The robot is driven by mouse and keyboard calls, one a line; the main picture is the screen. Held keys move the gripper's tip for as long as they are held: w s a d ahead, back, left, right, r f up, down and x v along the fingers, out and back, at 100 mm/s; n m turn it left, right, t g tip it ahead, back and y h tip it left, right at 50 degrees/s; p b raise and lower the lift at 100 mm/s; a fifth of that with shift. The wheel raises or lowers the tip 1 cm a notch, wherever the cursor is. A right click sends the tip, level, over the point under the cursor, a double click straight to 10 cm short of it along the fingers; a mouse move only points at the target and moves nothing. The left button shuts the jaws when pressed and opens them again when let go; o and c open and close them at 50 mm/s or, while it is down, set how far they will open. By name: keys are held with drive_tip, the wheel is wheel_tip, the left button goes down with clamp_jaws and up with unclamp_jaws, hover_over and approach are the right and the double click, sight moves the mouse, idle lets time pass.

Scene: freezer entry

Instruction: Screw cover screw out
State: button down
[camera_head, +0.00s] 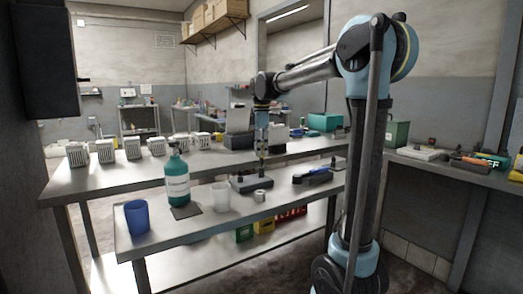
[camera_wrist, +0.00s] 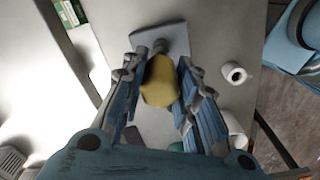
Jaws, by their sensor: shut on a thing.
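My gripper (camera_head: 262,135) points straight down over the front steel table. In the wrist view its two blue-grey fingers (camera_wrist: 157,72) are shut on a yellow rounded handle (camera_wrist: 159,84), which looks like the top of an upright driver. Below it a flat dark-grey unit (camera_head: 251,184) lies on the table; its plate also shows in the wrist view (camera_wrist: 174,36). The tool's thin lower end reaches down to or close above this unit; I cannot tell if it touches. The cover screw cannot be made out, hidden beneath the tool or too small.
A small white ring (camera_head: 260,196), a white cup (camera_head: 221,197), a green bottle (camera_head: 177,182) and a blue cup (camera_head: 137,218) stand left and in front. A dark tray with a blue item (camera_head: 313,177) lies right. White boxes (camera_head: 133,148) line the rear table.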

drive_tip(key=shift+f, duration=0.6)
idle(0.4)
drive_tip(key=n, duration=0.3)
drive_tip(key=shift+f, duration=0.15)
drive_tip(key=n, duration=1.1)
drive_tip(key=shift+n, duration=0.4)
drive_tip(key=c, duration=1.2)
unclamp_jaws()
drive_tip(key=shift+w, duration=0.1)
